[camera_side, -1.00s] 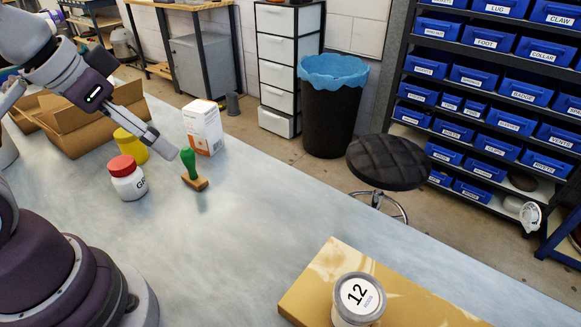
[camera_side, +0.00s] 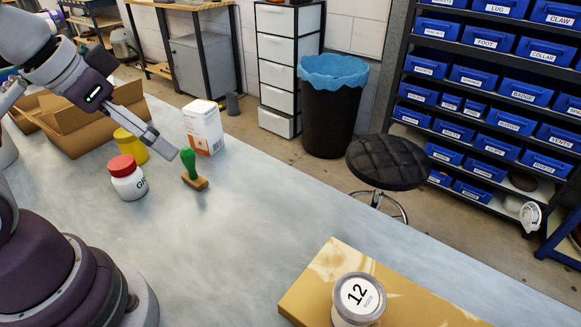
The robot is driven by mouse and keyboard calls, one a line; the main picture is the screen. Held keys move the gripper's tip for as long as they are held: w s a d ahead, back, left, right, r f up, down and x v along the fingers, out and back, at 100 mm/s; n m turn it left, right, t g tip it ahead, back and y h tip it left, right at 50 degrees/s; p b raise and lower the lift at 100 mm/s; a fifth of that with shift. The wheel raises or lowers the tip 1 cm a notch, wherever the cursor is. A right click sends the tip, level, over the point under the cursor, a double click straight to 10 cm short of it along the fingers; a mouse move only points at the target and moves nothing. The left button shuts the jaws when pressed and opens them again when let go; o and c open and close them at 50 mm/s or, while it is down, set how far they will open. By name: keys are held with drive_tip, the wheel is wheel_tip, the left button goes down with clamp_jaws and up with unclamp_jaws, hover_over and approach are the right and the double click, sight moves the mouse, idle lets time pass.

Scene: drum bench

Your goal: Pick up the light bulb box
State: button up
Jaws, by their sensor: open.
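My gripper (camera_side: 168,150) is open and empty, reaching down from the upper left. Its fingers are to the left of the box and look apart from it in this view, though the depth between them is hard to judge. The fingers overlap part of a yellow container behind them.
A green-handled stamp (camera_side: 193,172) stands just in front of the box. A yellow container (camera_side: 130,146) and a red-lidded white jar (camera_side: 127,178) stand left of it. An open cardboard box (camera_side: 80,122) lies behind. A lidded jar (camera_side: 357,300) is at the front right. The middle bench is clear.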

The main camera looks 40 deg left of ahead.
drive_tip(key=shift+o, duration=1.1)
drive_tip(key=n+g+y, duration=0.1)
drive_tip(key=n, duration=0.2)
approach(191, 111)
wheel_tip(191, 111, down, 3)
drive_tip(key=x, duration=1)
drive_tip(key=shift+w+a+r, duration=0.1)
drive_tip(key=shift+w+r, duration=0.1)
drive_tip(key=shift+w, duration=0.2)
drive_tip(key=c, duration=1.2)
drive_tip(key=shift+r, duration=0.15)
